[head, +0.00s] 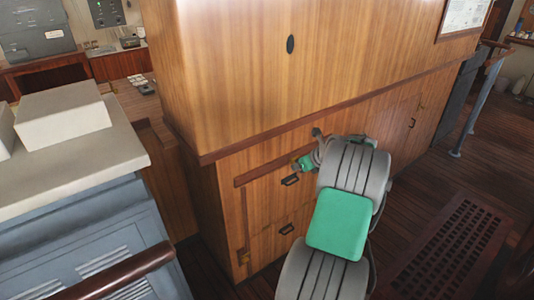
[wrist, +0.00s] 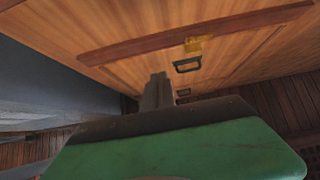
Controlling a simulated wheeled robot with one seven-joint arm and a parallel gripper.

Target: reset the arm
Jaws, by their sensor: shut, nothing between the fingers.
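My gripper (wrist: 158,78) shows in the wrist view as narrow grey fingers pressed together, shut and empty. It points toward a wooden cabinet front (wrist: 120,32) with dark handles. In the head view my grey and green arm reaches up from the bottom, in front of the wooden cabinet (head: 330,60). Its far end is close to the cabinet's drawers, and the fingers cannot be made out there.
A grey-blue console (head: 85,235) with a light top and a wooden rail (head: 112,275) stand at the left. Open plank floor and a floor grating (head: 455,245) lie at the right.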

